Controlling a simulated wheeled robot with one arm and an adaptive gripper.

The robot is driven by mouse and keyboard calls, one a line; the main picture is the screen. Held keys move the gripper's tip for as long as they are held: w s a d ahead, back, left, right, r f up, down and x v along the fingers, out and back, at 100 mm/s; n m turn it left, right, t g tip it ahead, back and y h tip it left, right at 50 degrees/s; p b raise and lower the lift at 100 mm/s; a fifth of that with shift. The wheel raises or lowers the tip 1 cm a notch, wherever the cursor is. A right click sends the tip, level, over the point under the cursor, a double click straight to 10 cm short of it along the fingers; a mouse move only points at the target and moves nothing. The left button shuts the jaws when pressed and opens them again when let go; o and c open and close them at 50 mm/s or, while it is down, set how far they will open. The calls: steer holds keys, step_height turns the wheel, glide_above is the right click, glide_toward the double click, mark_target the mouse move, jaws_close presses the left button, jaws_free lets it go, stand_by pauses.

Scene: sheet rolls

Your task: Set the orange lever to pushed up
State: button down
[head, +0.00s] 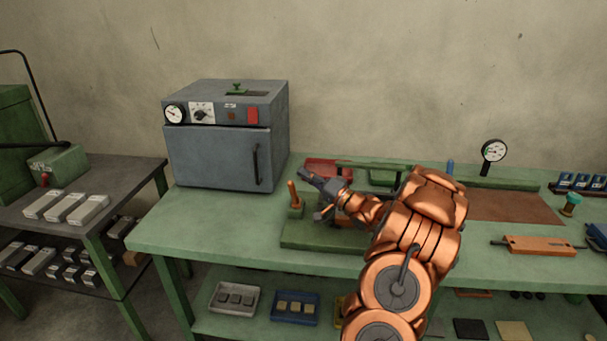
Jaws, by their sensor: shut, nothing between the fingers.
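The orange lever (293,193) stands nearly upright, tilted slightly to the left, on a small green block at the left end of a green base plate (300,238) on the bench. My gripper (309,176) is shut and empty, just right of the lever's upper part. From this view I cannot tell whether the fingertips touch the lever. My copper arm comes in from the lower right and hides the middle and right of the base plate.
A grey oven (215,155) stands at the left of the green bench (190,225). A red tray (325,167) lies behind my gripper. A round gauge (493,151) and an orange bar tool (540,245) are on the right. The bench's front left is clear.

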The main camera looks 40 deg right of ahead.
steer(key=b+v, duration=0.2)
steer(key=v, duration=0.8)
steer(key=shift+f, duration=0.2)
steer(key=shift+d, duration=0.1)
